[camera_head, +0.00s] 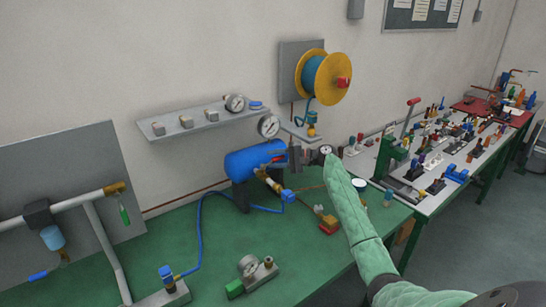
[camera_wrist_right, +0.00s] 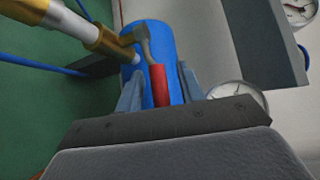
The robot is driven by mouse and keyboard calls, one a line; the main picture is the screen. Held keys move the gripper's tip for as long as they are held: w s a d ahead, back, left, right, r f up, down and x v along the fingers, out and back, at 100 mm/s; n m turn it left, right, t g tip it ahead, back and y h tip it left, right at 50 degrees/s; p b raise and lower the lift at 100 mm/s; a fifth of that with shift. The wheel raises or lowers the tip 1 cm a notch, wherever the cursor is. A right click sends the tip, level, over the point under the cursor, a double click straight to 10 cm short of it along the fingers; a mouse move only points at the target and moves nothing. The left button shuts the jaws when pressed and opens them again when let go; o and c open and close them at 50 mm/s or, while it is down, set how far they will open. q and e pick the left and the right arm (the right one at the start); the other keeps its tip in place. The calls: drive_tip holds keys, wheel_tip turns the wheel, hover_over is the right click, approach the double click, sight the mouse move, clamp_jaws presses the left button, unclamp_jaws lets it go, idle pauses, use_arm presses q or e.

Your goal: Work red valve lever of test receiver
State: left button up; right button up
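The test receiver is a blue tank (camera_head: 245,163) lying on the green bench; it also fills the middle of the right wrist view (camera_wrist_right: 152,38). Its red valve lever (camera_wrist_right: 159,88) has a grey metal shank and lies between the two fingers of my right gripper (camera_wrist_right: 160,82). The fingers are apart, with a visible gap on each side of the lever. In the head view my right gripper (camera_head: 294,158) is at the right end of the tank, partly covering the lever. My left gripper is not in view.
A brass fitting (camera_wrist_right: 105,40) runs close beside the gripper. A grey shelf (camera_head: 200,124) and a gauge (camera_head: 268,126) are above the tank. A blue hose (camera_head: 203,225) crosses the green bench (camera_head: 120,265). A cluttered second table stands at the right.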

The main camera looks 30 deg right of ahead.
drive_tip(key=shift+w+a+f, duration=0.1)
drive_tip(key=shift+w+a, duration=0.2)
clamp_jaws()
drive_tip(key=shift+a, duration=0.2)
